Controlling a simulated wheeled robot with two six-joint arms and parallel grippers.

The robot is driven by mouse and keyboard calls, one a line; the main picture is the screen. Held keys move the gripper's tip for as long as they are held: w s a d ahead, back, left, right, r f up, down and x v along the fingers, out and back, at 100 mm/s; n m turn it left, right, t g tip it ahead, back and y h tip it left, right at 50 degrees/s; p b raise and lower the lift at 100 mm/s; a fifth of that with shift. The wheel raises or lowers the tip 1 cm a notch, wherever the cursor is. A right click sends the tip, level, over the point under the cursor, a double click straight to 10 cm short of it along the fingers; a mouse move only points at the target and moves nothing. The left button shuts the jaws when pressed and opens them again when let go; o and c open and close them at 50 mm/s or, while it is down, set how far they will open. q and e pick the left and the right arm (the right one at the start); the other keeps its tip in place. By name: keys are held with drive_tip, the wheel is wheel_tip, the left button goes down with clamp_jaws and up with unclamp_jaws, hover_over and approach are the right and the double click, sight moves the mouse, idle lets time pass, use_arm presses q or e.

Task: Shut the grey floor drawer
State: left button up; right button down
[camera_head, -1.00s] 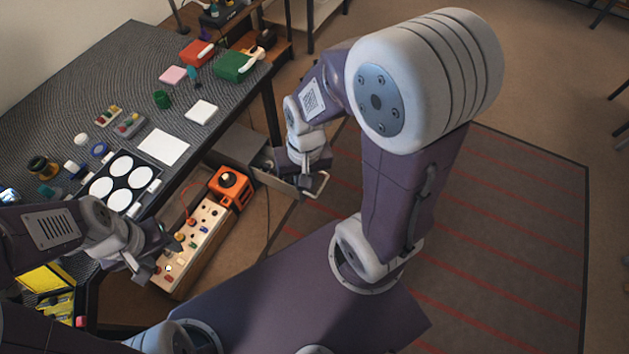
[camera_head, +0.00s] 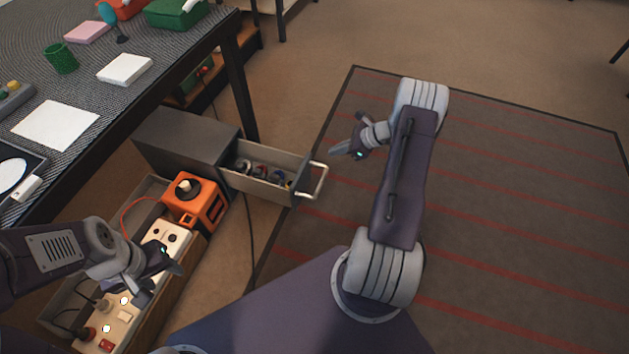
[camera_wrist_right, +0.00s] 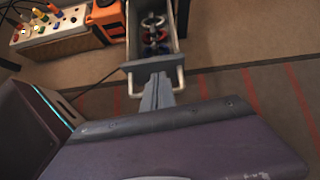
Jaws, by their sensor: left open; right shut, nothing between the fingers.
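The grey floor drawer (camera_head: 265,172) stands open, pulled out to the right from its dark grey cabinet (camera_head: 187,138) on the floor. Several small items lie inside it. Its pale handle (camera_head: 319,181) is on the front panel. My right gripper (camera_head: 334,151) is shut and empty, to the right of the drawer front and apart from it in the head view. In the right wrist view, the closed fingers (camera_wrist_right: 157,88) point at the drawer front (camera_wrist_right: 150,65), and overlap the handle's span in the picture. My left gripper (camera_head: 160,277) is open above the power-strip box, well left of the drawer.
An orange device (camera_head: 194,201) and a long box with sockets (camera_head: 122,306) stand on the floor left of the drawer. The table (camera_head: 85,130) stands behind them, one leg near the cabinet. A striped rug (camera_head: 480,220) lies clear to the right.

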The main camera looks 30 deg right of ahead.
sight(306, 166)
wheel_tip(306, 166, down, 4)
drive_tip(key=s+d+m+b, duration=0.1)
drive_tip(key=s+d, duration=0.1)
drive_tip(key=b+x, duration=0.6)
drive_tip(key=x, duration=0.4)
drive_tip(key=shift+s+f, duration=0.15)
drive_tip(key=shift+f, duration=0.1)
drive_tip(key=w+a+b, duration=0.2)
drive_tip(key=shift+w+b, duration=0.3)
drive_tip(key=shift+w, duration=0.1)
drive_tip(key=shift+w+a+r, duration=0.25)
drive_tip(key=shift+a, duration=0.05)
use_arm(q)
wheel_tip(306, 166, down, 12)
drive_tip(key=shift+r, duration=0.15)
drive_tip(key=shift+s, duration=0.1)
